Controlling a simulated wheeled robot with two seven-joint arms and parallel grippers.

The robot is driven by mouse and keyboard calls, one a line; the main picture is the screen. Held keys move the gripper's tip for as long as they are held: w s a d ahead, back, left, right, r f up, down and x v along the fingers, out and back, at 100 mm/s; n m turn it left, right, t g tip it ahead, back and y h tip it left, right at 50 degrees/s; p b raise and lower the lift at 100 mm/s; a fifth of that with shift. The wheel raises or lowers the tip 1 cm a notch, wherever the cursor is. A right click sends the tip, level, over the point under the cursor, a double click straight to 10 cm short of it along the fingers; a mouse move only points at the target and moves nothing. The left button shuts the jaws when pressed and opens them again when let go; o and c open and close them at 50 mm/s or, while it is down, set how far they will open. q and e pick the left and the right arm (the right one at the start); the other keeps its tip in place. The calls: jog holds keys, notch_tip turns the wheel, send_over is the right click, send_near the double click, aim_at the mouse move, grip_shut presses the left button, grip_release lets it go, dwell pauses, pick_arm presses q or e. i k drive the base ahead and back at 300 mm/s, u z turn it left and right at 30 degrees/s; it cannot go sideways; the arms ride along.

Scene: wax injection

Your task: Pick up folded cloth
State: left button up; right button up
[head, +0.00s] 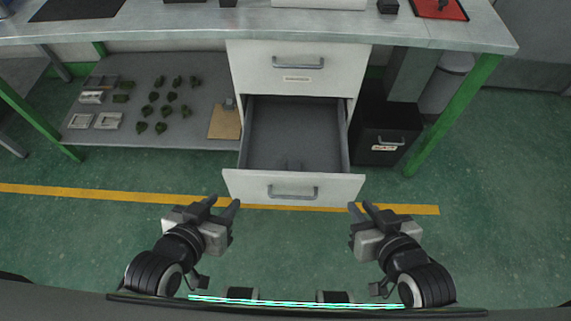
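No thing in the head view can be clearly told as a folded cloth. A flat tan square (225,122) lies on the lower shelf left of the drawers; I cannot tell whether it is cloth or board. The lower drawer (293,187) is pulled open, and its grey inside looks empty apart from a small dark shape at its front. My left gripper (222,206) is open and empty, in front of the drawer's left side. My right gripper (362,208) is empty with its fingers a little apart, in front of the drawer's right side.
The workbench (180,24) spans the top, with a red mat (440,9) at its right. The lower shelf (205,75) holds several small dark green pieces and light blocks. A black cabinet (383,140) stands right of the drawers. The green floor in front is clear.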

aim_at(294, 165)
jog(key=z, duration=1.95)
jog(key=k, duration=0.8)
jog(key=u, duration=1.4)
jog(key=i, duration=0.5)
jog(key=z, duration=1.75)
jog(key=k, duration=0.85)
jog(key=u, duration=1.3)
